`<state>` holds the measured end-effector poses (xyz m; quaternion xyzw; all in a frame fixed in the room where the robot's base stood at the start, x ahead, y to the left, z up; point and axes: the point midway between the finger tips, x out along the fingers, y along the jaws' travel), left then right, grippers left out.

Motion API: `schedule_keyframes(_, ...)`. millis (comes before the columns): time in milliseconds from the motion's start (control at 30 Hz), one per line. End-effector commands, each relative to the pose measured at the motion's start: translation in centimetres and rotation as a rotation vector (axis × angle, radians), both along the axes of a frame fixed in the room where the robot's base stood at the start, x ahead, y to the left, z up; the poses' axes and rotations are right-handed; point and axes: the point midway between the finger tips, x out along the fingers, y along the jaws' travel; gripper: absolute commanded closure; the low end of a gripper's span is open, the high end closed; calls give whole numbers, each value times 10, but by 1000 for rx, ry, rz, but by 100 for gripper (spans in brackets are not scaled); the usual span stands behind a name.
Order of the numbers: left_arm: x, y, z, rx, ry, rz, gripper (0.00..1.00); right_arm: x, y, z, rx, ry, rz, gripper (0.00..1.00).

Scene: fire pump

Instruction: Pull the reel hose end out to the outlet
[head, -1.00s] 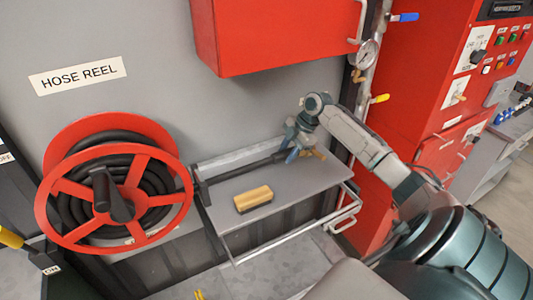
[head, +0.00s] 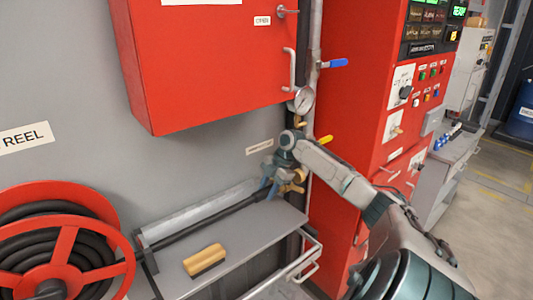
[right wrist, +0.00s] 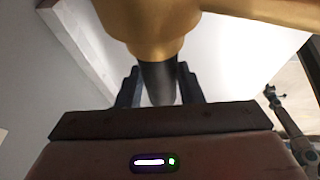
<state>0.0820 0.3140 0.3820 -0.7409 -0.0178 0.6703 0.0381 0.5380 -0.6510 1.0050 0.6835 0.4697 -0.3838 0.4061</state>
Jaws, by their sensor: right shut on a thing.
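The red hose reel (head: 62,245) with coiled black hose stands at the lower left in the head view. The black hose (head: 205,226) runs from the reel side across the back of the grey shelf (head: 228,256) to my right gripper (head: 272,185). That gripper is shut on the hose end, just behind its brass nozzle (head: 292,188). In the right wrist view the brass nozzle (right wrist: 150,30) fills the top, and the black hose end (right wrist: 158,82) sits between the fingers. Which fitting is the outlet, I cannot tell. My left gripper is not in view.
A yellow-topped brush (head: 205,260) lies on the shelf. A red cabinet (head: 205,70) hangs above it. A pipe with a gauge (head: 304,100), a blue-handled valve (head: 335,64) and a yellow lever (head: 326,139) stands right of the shelf, beside the red control cabinet (head: 350,110).

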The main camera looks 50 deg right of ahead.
Motion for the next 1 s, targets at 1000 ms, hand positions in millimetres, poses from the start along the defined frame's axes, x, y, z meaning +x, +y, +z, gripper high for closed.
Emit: schedule_keyframes(1000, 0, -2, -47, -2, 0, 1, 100, -51, -63, 6, -6, 9, -4, 45)
